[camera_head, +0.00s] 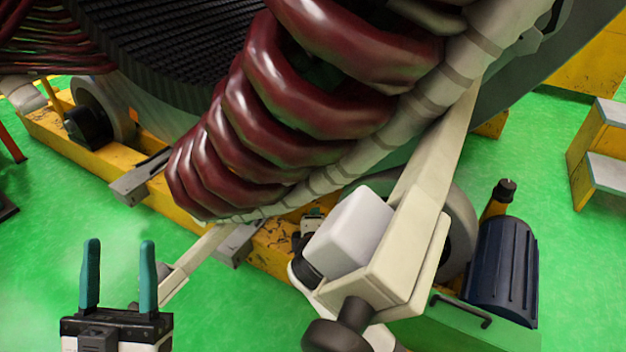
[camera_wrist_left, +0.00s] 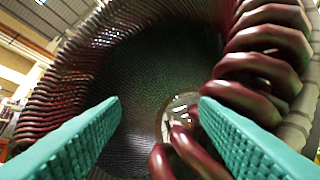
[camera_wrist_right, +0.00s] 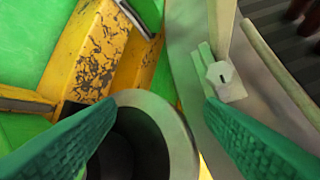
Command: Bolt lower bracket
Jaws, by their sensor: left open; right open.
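In the right wrist view a pale bracket piece (camera_wrist_right: 231,92) with a hex bolt head (camera_wrist_right: 220,74) sits against the grey stator frame. My open right gripper (camera_wrist_right: 160,105) has its fingers spread below it; the bolt is just beyond the right finger, with nothing gripped. In the head view a long cream bracket arm (camera_head: 433,160) runs down beside the coils, and a thinner pale bar (camera_head: 196,260) shows at lower left. My left gripper (camera_head: 119,245) is open and empty, away from the coils. In the left wrist view its fingers (camera_wrist_left: 160,102) frame the stator bore (camera_wrist_left: 155,75).
Dark red coils (camera_head: 245,130) overhang the middle. A yellow scuffed base beam (camera_head: 50,125) carries rollers, one (camera_wrist_right: 185,140) close under my right gripper. A dark blue motor (camera_head: 503,270) and yellow steps (camera_head: 598,150) stand at right.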

